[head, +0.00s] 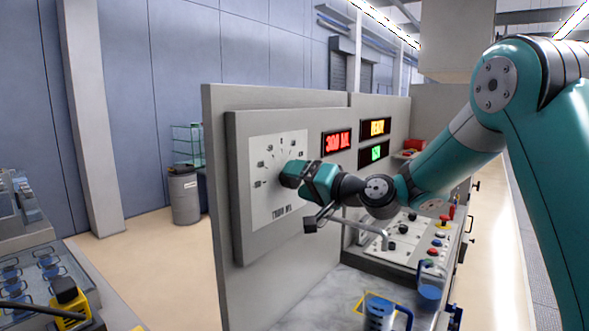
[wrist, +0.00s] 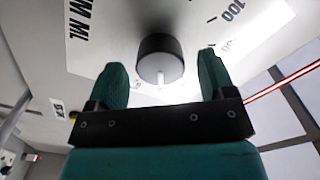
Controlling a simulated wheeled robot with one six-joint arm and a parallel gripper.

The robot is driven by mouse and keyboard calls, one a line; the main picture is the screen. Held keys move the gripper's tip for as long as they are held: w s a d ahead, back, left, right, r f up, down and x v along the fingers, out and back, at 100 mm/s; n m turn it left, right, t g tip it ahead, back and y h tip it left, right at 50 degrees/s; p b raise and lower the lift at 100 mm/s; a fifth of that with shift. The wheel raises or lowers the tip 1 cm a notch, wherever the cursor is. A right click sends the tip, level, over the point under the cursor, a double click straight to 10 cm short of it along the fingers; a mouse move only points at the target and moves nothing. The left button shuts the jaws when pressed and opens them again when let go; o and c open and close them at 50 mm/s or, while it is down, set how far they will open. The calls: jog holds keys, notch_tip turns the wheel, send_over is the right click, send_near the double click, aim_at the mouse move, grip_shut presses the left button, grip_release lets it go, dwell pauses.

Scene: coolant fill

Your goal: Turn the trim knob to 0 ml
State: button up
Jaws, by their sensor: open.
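The trim knob (wrist: 159,56) is a dark round knob with a white pointer mark. In the wrist view it sits between the fingertips of my open gripper (wrist: 163,68), with a gap on each side. It stands out from a white dial plate (head: 262,205) with tick marks and a "TRIM ML" label. A red display (head: 336,142) right of the dial appears to read 300 ML.
A yellow display (head: 376,128) appears to read READY, above a small green display (head: 375,153). A button panel (head: 420,240) lies below my arm. Blue jugs (head: 380,314) stand on the counter at the front. A grey bin (head: 184,197) stands on open floor at left.

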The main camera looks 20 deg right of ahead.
jog(key=shift+x, duration=0.85)
jog(key=shift+c, duration=0.4)
jog(key=c, duration=0.8)
jog(key=shift+c, duration=0.2)
jog(key=shift+f, duration=0.1)
